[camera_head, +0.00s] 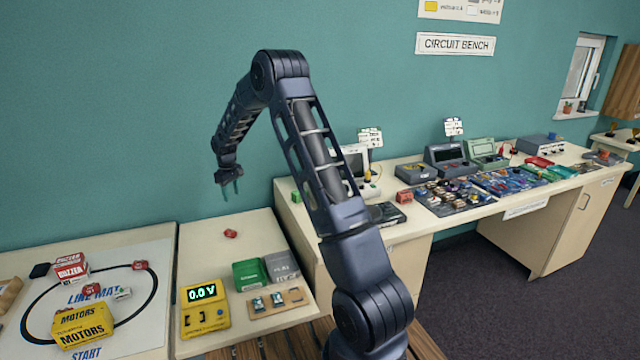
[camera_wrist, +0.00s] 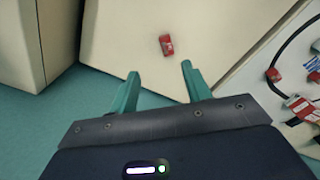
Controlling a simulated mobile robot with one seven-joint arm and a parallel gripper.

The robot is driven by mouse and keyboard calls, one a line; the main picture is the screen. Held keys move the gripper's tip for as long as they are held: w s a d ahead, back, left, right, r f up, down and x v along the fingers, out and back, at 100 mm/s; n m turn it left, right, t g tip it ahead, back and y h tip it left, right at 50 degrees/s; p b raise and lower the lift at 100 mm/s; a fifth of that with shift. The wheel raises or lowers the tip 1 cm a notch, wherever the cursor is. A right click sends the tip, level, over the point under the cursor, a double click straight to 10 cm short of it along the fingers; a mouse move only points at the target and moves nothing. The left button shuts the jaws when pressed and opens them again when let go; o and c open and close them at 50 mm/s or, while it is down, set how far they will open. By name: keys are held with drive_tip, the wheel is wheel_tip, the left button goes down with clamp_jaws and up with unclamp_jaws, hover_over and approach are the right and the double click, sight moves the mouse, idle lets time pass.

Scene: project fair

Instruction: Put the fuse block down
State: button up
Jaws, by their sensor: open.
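A small red block, which looks like the fuse block (camera_head: 230,233), lies on the bare back part of the small cream table (camera_head: 205,250). The block also shows in the wrist view (camera_wrist: 166,45), a little beyond the fingertips and between their lines. My gripper (camera_head: 231,188) is raised above the table's back edge, its green fingers pointing down. In the wrist view my gripper (camera_wrist: 160,72) has its fingers spread apart with nothing between them. The block is apart from the fingers and rests on the tabletop.
A yellow meter reading 0.0 V (camera_head: 205,308), a green box (camera_head: 249,274) and a grey box (camera_head: 282,267) stand toward the table's front. The line mat (camera_head: 130,295) with motor and buzzer boxes is left. The crowded circuit bench (camera_head: 385,190) is right.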

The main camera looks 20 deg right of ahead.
drive_tip(key=s+d+r+m+t, duration=0.1)
drive_tip(key=s+d+r, duration=0.3)
drive_tip(key=s+r, duration=0.35)
drive_tip(key=s+d+r+m, duration=0.2)
drive_tip(key=s+d+r, duration=0.2)
drive_tip(key=s+r, duration=0.35)
drive_tip(key=s+d+r+m+t, duration=0.1)
drive_tip(key=s+d+r, duration=0.4)
drive_tip(key=s+r, duration=0.3)
drive_tip(key=s+d+r+m+t, duration=0.1)
drive_tip(key=s+d+m, duration=0.1)
drive_tip(key=s, duration=1.2)
drive_tip(key=s+d+r+m+t, duration=0.1)
drive_tip(key=s+d, duration=0.4)
drive_tip(key=s, duration=0.9)
drive_tip(key=shift+s+d+m, duration=0.2)
drive_tip(key=shift+m, duration=0.4)
drive_tip(key=shift+o, duration=0.5)
